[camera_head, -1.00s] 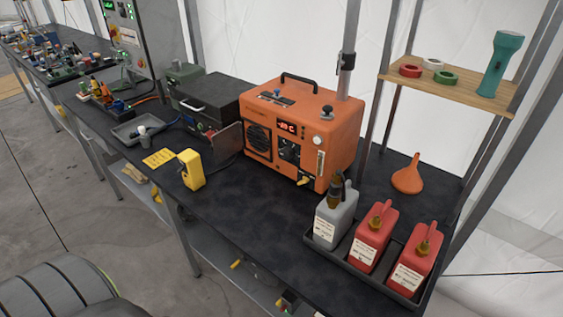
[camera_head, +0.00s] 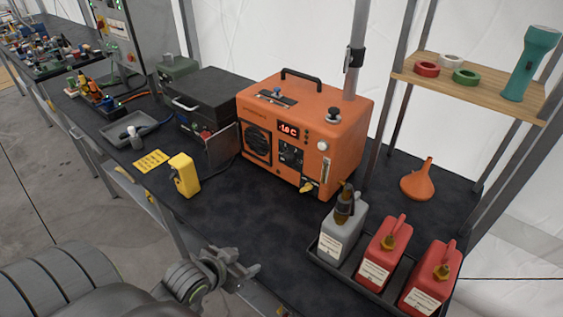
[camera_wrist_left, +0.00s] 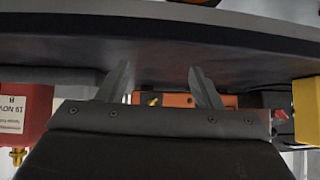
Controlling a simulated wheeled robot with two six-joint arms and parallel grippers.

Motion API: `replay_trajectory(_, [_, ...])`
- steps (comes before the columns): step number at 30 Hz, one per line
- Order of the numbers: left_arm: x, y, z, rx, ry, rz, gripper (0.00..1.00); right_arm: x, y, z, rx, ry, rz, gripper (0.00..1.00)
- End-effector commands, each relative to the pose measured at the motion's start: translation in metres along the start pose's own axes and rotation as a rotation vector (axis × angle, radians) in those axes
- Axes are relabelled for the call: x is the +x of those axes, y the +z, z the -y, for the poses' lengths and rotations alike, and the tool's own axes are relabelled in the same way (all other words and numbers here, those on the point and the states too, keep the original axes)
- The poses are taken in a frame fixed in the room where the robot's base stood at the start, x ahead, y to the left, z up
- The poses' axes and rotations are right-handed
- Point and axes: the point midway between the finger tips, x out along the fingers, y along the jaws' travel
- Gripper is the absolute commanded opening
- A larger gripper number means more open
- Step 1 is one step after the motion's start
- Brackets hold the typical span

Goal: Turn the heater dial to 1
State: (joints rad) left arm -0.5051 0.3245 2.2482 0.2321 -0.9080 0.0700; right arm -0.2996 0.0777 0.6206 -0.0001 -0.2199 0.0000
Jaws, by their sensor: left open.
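The orange heater (camera_head: 335,115) stands upright on the dark table in the head view, with its front facing me. Its front has a red-lit display (camera_head: 288,130), a round grille and a dark panel (camera_head: 290,154) where the dial seems to be. The dial's setting is too small to read. My left gripper (camera_head: 246,272) is low at the table's front edge, well short of the heater, open and empty. In the left wrist view its two fingers (camera_wrist_left: 164,82) are spread, with a strip of the orange heater (camera_wrist_left: 178,100) behind them. My right gripper is out of view.
A yellow device (camera_head: 184,175) stands left of the heater's front. A tray with a grey can (camera_head: 343,226) and two red cans (camera_head: 383,250) stands at the right front. An orange funnel (camera_head: 417,182) is behind them. The table before the heater is clear.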

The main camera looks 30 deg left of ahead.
Motion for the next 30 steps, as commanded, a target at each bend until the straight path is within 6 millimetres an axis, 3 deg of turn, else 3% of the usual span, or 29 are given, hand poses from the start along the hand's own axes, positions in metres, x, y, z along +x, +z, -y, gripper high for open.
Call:
replay_trajectory(9, [0.022,-0.061,0.031,-0.054,0.089,-0.352,0.59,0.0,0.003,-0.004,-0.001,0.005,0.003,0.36])
replay_trajectory(16, [0.017,-0.107,0.067,-0.121,0.133,-0.619,0.59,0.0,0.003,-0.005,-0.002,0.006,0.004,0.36])
replay_trajectory(24, [0.01,-0.128,0.087,-0.153,0.145,-0.744,0.59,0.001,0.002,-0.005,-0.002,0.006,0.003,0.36])
replay_trajectory(30, [0.026,-0.142,0.085,-0.154,0.146,-0.749,0.59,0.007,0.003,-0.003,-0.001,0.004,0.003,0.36])
